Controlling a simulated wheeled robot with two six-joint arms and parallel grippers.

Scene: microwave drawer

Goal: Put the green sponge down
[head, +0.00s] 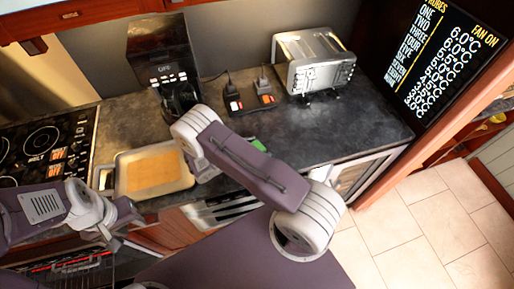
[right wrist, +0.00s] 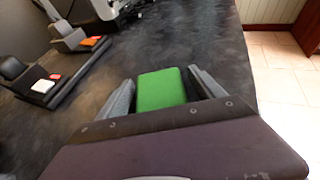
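The green sponge (right wrist: 160,90) is a flat green block between the two fingers of my right gripper (right wrist: 161,82) in the right wrist view. The fingers flank its left and right sides, and the gripper looks shut on it. In the head view only a small part of the sponge (head: 258,144) shows behind my right arm, over the dark countertop (head: 355,135). The right gripper is hidden there by its arm. My left gripper (head: 121,212) is at the lower left, in front of the counter near the tray. Its finger opening is not clear.
A tray with an orange-brown board (head: 155,191) lies on the counter left of my right arm. A coffee machine (head: 163,70), sockets with red switches (head: 249,100) and a toaster (head: 312,62) stand behind. A stovetop (head: 45,140) is at left. The right countertop is clear.

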